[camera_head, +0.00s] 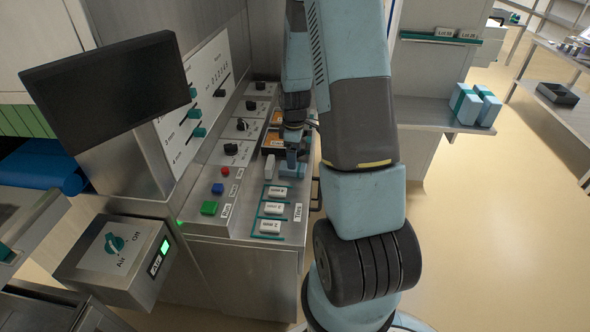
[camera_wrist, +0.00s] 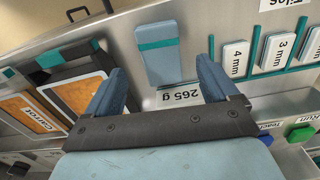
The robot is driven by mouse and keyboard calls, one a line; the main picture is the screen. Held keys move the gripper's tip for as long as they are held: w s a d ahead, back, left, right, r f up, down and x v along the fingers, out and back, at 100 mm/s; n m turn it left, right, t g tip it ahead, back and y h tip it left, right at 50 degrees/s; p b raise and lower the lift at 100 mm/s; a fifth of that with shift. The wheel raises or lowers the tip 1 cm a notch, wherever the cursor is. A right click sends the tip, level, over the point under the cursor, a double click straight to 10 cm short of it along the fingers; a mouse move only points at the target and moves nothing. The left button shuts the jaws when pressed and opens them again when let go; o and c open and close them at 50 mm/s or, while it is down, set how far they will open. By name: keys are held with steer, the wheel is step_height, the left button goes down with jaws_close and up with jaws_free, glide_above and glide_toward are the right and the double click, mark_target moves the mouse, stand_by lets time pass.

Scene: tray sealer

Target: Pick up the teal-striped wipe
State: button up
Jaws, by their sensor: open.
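The teal-striped wipe is a pale blue block with a teal band; in the wrist view the wipe (camera_wrist: 160,66) lies on the grey panel, just beyond and between my fingertips. In the wrist view my gripper (camera_wrist: 160,72) is open, with one blue finger on each side of the wipe's near end. I see nothing held. Whether the fingers touch the wipe cannot be told.
A "265 g" label (camera_wrist: 178,97) lies between the fingers. Numbered tiles (camera_wrist: 234,58) sit in teal slots to the right; orange cards (camera_wrist: 78,95) lie left. A white block (camera_head: 269,167) and buttons (camera_head: 209,207) are nearby. Similar striped blocks (camera_head: 487,111) stand on a shelf.

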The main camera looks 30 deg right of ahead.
steer(key=shift+a+f, duration=0.15)
steer(key=shift+f, duration=1.15)
steer(key=shift+a+f, duration=0.1)
steer(key=shift+f, duration=1.15)
steer(key=shift+c, duration=0.5)
steer(key=c, duration=1)
